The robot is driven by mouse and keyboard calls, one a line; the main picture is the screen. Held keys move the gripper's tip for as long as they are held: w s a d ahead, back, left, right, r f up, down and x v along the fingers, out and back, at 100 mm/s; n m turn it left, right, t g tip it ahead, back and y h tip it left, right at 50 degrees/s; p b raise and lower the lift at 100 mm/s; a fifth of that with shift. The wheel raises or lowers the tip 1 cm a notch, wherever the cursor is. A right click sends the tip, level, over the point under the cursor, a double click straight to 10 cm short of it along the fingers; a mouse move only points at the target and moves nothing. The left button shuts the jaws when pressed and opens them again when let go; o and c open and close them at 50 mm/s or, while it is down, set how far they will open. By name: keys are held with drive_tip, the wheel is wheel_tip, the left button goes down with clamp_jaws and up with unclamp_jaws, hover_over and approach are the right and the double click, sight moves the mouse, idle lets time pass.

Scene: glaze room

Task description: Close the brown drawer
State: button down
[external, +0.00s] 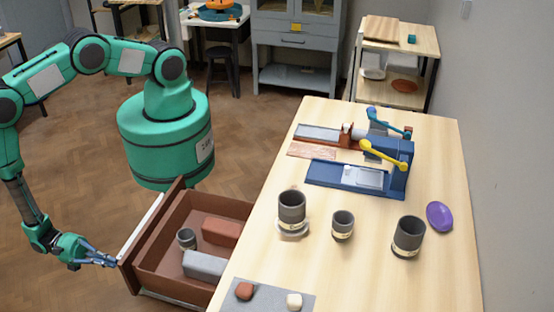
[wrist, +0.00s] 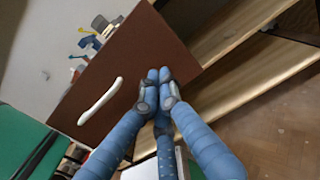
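The brown drawer (external: 161,266) is pulled well out from the left side of the wooden table. Its front panel (wrist: 120,70) fills the middle of the wrist view, with a white bar handle (wrist: 100,101) on its face. Inside the drawer are a small grey cup (external: 187,239), a red-brown block (external: 221,232) and a grey block (external: 205,266). My gripper (external: 112,260) is outside the drawer, at the left of its front panel. Its blue fingers (wrist: 159,77) are shut together and hold nothing visible, close to the panel. I cannot tell whether they touch it.
The wooden table (external: 270,260) carries several dark cups, a blue press (external: 350,178) with a yellow lever, a purple oval (external: 440,216) and a grey mat (external: 265,297) with two small lumps. Floor is clear left of the drawer. My green base stands behind it.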

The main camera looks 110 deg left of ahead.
sight(178, 283)
drive_tip(key=shift+w, duration=2.85)
drive_tip(key=w+b, duration=0.2)
drive_tip(key=w, duration=2.9)
drive_tip(key=shift+w, duration=0.9)
drive_tip(key=shift+r, duration=0.1)
drive_tip(key=shift+s+d+b, duration=0.1)
drive_tip(key=shift+b, duration=0.2)
drive_tip(key=s, duration=1.4)
